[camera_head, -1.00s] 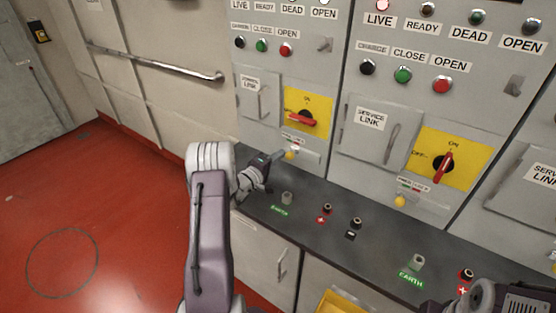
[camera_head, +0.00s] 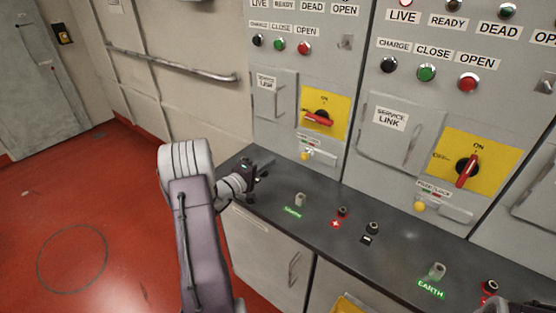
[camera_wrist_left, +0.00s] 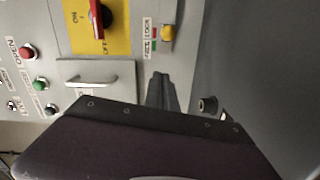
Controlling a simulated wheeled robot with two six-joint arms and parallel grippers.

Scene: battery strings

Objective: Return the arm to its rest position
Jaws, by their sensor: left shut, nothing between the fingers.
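My left gripper (camera_head: 254,178) is shut and empty, above the left end of the dark counter (camera_head: 265,160). It points toward the grey panel and touches nothing that I can see. In the left wrist view its shut fingers (camera_wrist_left: 162,92) stand out past my dark wrist housing. The yellow switch plate with a red handle (camera_head: 318,117) is to the right of the gripper, and the plate also shows at the top of the left wrist view (camera_wrist_left: 97,22). My right gripper is not in view.
The counter carries an EARTH post (camera_head: 300,199), a red-marked terminal (camera_head: 341,213) and a black-marked terminal (camera_head: 372,229). A second red-handled switch (camera_head: 466,170) is on the right panel. A handrail (camera_head: 185,72) runs along the left wall. The red floor (camera_head: 75,200) is clear.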

